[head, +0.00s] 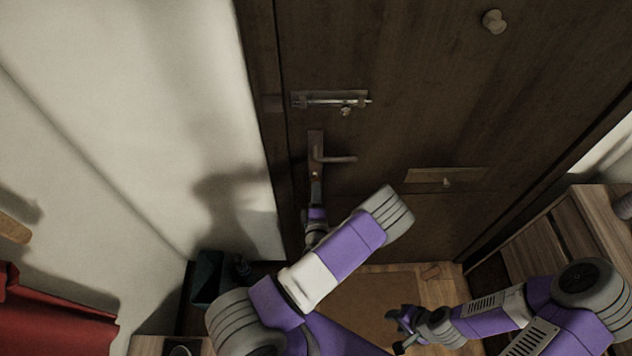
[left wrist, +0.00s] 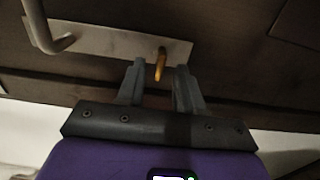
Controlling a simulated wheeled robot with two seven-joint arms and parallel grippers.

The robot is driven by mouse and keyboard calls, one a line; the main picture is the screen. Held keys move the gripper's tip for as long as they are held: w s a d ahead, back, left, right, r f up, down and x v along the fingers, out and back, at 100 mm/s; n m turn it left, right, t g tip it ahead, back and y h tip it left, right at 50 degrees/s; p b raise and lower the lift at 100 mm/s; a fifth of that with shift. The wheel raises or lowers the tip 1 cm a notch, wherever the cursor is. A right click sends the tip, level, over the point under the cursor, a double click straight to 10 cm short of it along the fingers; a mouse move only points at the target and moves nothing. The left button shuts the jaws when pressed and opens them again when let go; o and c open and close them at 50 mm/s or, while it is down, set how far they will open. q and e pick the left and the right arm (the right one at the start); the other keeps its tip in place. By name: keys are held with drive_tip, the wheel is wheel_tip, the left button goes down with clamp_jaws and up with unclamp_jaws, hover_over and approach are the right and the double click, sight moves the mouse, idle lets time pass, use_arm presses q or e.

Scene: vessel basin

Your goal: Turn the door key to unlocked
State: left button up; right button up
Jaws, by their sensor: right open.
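The door key (left wrist: 160,64), a small orange-brown bow, sticks out of the metal lock plate (left wrist: 110,42) on the dark wooden door (head: 400,80). My left gripper (left wrist: 160,80) is open in the left wrist view. Its fingers stand on either side of the key with gaps beside it, the left finger closer. In the head view my left gripper (head: 316,196) is just below the plate and mostly foreshortened. The lever handle (head: 338,159) is on the same plate above the key, and it also shows in the left wrist view (left wrist: 48,30). My right gripper (head: 397,327) is open and empty, low and away from the door.
A sliding bolt (head: 332,100) is above the handle. A letter slot plate (head: 445,176) is to the right and a round knob (head: 494,21) is high up. A wooden cabinet (head: 570,235) stands at the right. A dark green bin (head: 207,278) is low at the left wall.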

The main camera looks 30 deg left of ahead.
use_arm(q)
drive_tip(key=shift+x, duration=2.05)
clamp_jaws()
